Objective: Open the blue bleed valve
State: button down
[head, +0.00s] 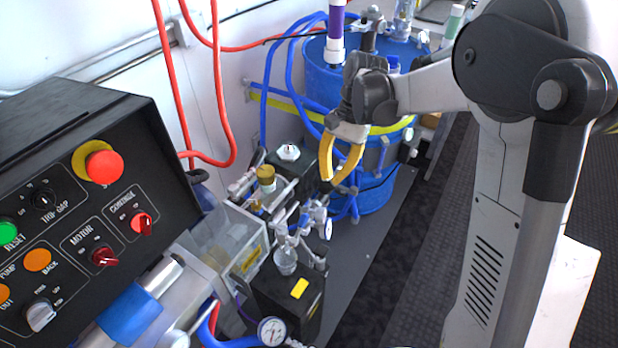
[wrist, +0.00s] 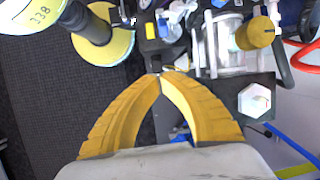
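My gripper (head: 335,181) hangs over the pump assembly in the head view, its yellow fingers pointing down. In the wrist view the fingertips of my gripper (wrist: 162,75) meet, and I see nothing held between them. I cannot make out the blue bleed valve for certain. A small blue part (wrist: 170,29) lies beyond the fingertips in the wrist view, beside a yellow label, apart from the fingers. Pale blue and white fittings (head: 300,220) sit below and left of the gripper in the head view. Another bit of blue (wrist: 180,133) shows between the fingers, lower down.
A black control panel (head: 75,200) with knobs stands at the left. A blue drum (head: 318,75) with hoses stands behind the gripper. A clear box (head: 232,240), a black block (head: 290,300) and a gauge (head: 272,331) crowd the front. Dark floor lies to the right.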

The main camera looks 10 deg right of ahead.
aim_at(299, 230)
jog(key=s+a+f+g+b, duration=0.1)
jog(key=a+f+b, duration=0.1)
jog(key=f, duration=0.4)
jog(key=s+a+f+b, duration=0.1)
jog(key=a+f, duration=0.1)
jog(key=f, duration=0.4)
jog(key=shift+m, duration=0.3)
jog(key=s+r, duration=0.1)
jog(key=s+a+r+b, duration=0.1)
jog(key=r, duration=0.1)
jog(key=shift+s+a+r, duration=0.1)
jog(key=shift+s+r, duration=0.1)
jog(key=shift+s, duration=0.05)
